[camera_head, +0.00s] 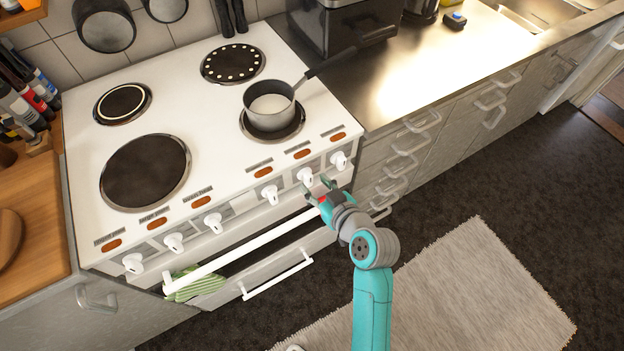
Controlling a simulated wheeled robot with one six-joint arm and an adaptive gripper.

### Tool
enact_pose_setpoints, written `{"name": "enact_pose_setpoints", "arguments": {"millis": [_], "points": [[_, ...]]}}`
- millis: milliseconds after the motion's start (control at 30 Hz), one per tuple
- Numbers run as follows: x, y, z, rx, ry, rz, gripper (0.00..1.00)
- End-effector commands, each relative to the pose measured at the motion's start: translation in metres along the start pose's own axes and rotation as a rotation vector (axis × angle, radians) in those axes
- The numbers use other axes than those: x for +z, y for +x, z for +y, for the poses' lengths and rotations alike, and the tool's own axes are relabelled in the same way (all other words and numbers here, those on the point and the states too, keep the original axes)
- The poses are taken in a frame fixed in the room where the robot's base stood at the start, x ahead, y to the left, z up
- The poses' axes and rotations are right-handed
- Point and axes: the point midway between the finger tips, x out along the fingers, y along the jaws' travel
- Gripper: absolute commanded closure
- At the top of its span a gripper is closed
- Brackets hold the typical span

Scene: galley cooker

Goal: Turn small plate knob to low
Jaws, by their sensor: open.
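A row of several white knobs runs along the front panel of the white cooker (215,150). Orange-brown lamps and small labels sit above them; the labels are too small to read surely, so I cannot tell which knob is the small plate's. My gripper (319,186) is open, in front of the panel at its right part. Its fingertips are close to the second knob from the right (306,176), just below and right of it; I cannot tell whether they touch. The rightmost knob (338,160) is up and right of the gripper. Nothing is between the fingers.
A saucepan (262,102) with pale contents stands on the front right plate, its handle pointing to the back right. A white oven rail (240,250) runs below the knobs, with a green striped cloth (195,284) at its left end.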

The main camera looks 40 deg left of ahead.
Motion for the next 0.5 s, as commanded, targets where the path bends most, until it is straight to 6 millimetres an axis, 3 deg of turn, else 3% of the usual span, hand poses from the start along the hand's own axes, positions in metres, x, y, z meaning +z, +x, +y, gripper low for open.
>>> {"name": "enact_pose_setpoints", "arguments": {"millis": [200,500], "points": [[0.0,0.024,0.0,0.0,0.001,0.0,0.53],[0.0,0.029,0.0,0.001,0.001,0.0,0.53]]}}
